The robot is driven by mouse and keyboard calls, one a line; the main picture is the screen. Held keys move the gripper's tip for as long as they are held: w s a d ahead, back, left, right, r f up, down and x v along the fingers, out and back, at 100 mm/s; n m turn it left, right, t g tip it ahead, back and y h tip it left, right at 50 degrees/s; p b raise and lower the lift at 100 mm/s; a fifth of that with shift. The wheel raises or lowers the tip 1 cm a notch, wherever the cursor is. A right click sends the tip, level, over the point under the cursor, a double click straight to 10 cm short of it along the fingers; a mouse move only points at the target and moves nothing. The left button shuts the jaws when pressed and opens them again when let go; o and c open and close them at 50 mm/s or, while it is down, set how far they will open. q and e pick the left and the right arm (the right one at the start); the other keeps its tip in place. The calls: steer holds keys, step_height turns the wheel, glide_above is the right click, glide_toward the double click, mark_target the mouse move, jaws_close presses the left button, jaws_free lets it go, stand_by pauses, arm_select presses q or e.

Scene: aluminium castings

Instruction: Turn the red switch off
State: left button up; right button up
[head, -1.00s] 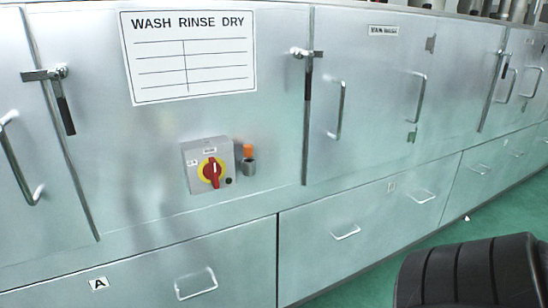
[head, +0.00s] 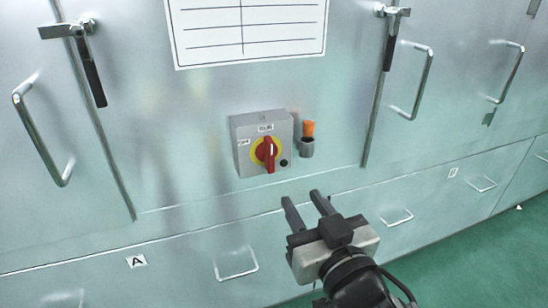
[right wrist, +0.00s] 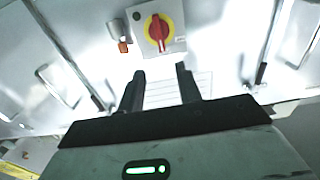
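The red switch (head: 266,152) is a red rotary handle on a yellow disc, on the front of a grey box (head: 243,161) fixed to the metal cabinet. Its handle stands near upright, slightly tilted, in the head view. The switch (right wrist: 157,29) also shows at the top of the right wrist view, beyond the fingertips. My right gripper (head: 303,199) is below and right of the box, its two dark fingers apart and empty. The fingers (right wrist: 157,76) are also apart in the right wrist view. They do not touch the switch. My left gripper is not in view.
An orange-topped part in a grey holder (head: 307,148) is mounted just right of the box. Door handles (head: 423,82) and latches (head: 390,40) stick out from the cabinet. A white label sheet (head: 248,30) is above the box. Green floor (head: 470,255) is clear at lower right.

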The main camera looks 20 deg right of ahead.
mark_target(272, 156)
steer(key=w, duration=0.5)
steer(key=w+b, duration=0.1)
steer(key=w, duration=0.4)
steer(key=w+b, duration=0.1)
steer(key=w, duration=0.4)
steer(key=shift+w+a+f, duration=0.1)
steer(key=shift+a+f, duration=0.05)
steer(key=shift+a, duration=0.15)
jaws_close()
